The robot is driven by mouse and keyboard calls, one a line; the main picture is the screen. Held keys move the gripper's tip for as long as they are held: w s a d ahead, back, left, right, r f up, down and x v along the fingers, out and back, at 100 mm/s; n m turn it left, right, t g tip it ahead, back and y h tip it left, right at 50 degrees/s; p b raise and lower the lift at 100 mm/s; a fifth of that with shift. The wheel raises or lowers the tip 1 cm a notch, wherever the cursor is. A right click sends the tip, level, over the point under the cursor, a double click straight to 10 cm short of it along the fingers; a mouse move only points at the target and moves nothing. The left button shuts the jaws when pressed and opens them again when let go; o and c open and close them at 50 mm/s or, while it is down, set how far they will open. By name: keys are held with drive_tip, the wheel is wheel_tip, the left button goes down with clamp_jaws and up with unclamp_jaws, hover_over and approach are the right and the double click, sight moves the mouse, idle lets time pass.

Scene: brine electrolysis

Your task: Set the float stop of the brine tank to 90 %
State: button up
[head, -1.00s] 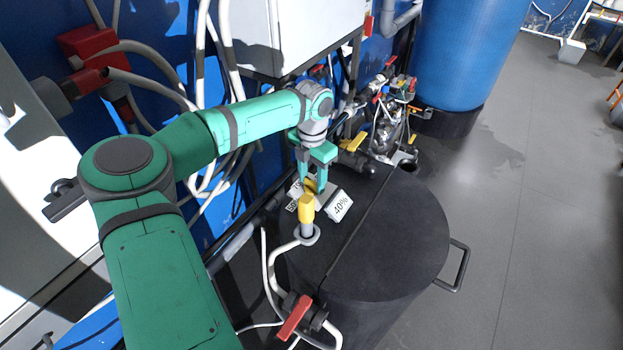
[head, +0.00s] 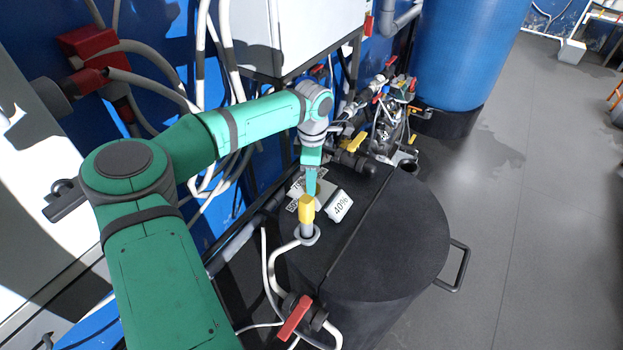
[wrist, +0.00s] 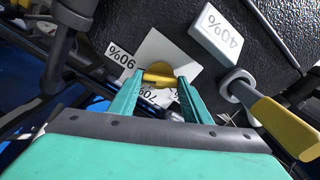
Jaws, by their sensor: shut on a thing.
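My gripper (head: 311,190) points down over the lid of the black brine tank (head: 400,235). In the wrist view, my gripper (wrist: 162,82) is shut on a small yellow knob (wrist: 158,77), with one finger on each side. The knob sits over a white scale plate (wrist: 170,50). A 90% label (wrist: 122,61) lies left of the knob, and a 70% label (wrist: 147,93) shows partly behind the fingers. A raised white 40% block (head: 341,205) stands to the right; it also shows in the wrist view (wrist: 220,33). The head view hides the knob.
A yellow-topped fitting (head: 306,209) with a hose stands on the lid close to my gripper. A red-handled valve (head: 295,318) is at the tank's front. Pipes and valves (head: 385,125) crowd behind. The lid's right side is clear.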

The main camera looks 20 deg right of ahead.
drive_tip(key=shift+d+m, duration=0.15)
drive_tip(key=shift+m, duration=0.55)
drive_tip(key=shift+s, duration=0.1)
drive_tip(key=o, duration=1)
drive_tip(key=shift+o, duration=0.2)
drive_tip(key=shift+r, duration=0.2)
wheel_tip(320, 180, up, 10)
drive_tip(key=shift+r, duration=0.2)
